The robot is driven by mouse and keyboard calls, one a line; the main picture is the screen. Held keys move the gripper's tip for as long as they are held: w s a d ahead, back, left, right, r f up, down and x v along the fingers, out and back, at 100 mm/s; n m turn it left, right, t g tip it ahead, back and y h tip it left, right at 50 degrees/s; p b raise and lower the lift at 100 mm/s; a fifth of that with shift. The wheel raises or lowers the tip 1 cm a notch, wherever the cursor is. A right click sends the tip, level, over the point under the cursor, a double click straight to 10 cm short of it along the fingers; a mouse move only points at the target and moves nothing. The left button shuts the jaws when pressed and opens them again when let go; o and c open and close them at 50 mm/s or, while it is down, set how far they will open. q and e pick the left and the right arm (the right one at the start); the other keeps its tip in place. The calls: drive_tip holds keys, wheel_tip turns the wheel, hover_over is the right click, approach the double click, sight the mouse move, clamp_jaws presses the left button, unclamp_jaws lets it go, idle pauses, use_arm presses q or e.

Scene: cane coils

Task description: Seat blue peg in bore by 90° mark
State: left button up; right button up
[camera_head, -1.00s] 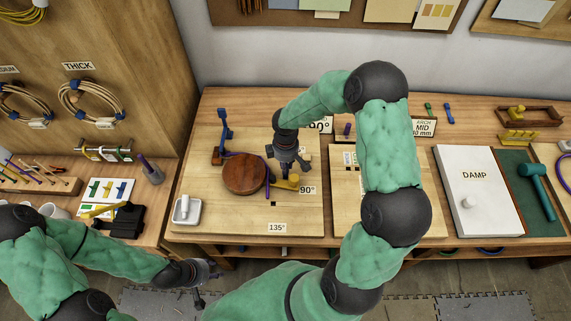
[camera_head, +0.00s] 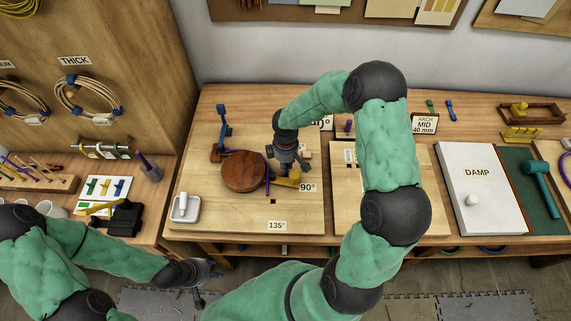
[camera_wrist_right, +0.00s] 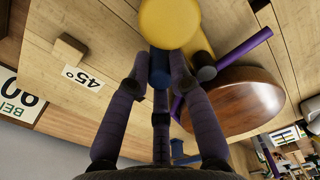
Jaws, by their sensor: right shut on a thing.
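My right gripper (camera_head: 287,172) is above the bending board (camera_head: 225,215), right of the round wooden block (camera_head: 243,172). In the wrist view its fingers are shut on the blue peg (camera_wrist_right: 160,70). A yellow piece (camera_head: 289,183) with a round end, also in the wrist view (camera_wrist_right: 168,22), is at the fingertips, left of the 90° mark (camera_head: 308,187). I cannot tell whether the peg touches it. The bore by that mark is hidden. A purple cane (camera_head: 267,172) runs between block and yellow piece. My left gripper (camera_head: 205,283) is empty, its fingers apart, off the table's front edge.
The 135° mark (camera_head: 277,225) is at the board's front. The 45° mark (camera_wrist_right: 82,77) and a small wooden block (camera_wrist_right: 69,50) show in the wrist view. A white dish (camera_head: 185,208) sits at front left, a blue upright stop (camera_head: 222,128) behind the round block. A second board (camera_head: 345,215) is to the right.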

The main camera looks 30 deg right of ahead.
drive_tip(key=shift+f+b, duration=0.35)
drive_tip(key=shift+f, duration=0.15)
drive_tip(key=o, duration=0.9)
drive_tip(key=shift+r, duration=0.1)
wheel_tip(320, 180, up, 12)
drive_tip(key=shift+f, duration=0.1)
